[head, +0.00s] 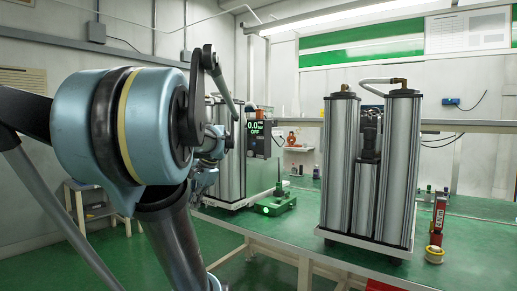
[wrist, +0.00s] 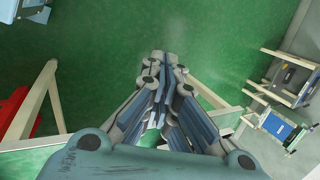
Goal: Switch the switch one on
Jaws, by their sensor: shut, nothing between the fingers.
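My gripper (wrist: 165,70) is shut and empty in the wrist view, with its fingertips together over green floor. In the head view my arm hides most or all of it. A dark display unit (head: 257,138) reading "0.0" and "OFF" is on the left sieve column assembly (head: 229,165). I cannot make out which part is switch one. My gripper touches nothing that I can see.
A second column assembly (head: 387,170) stands on the green bench (head: 290,222). A green fixture (head: 276,203), a red device (head: 437,218) and a tape roll (head: 434,254) lie nearby. A stool (head: 98,212) stands left. A cart (wrist: 285,78) is at right in the wrist view.

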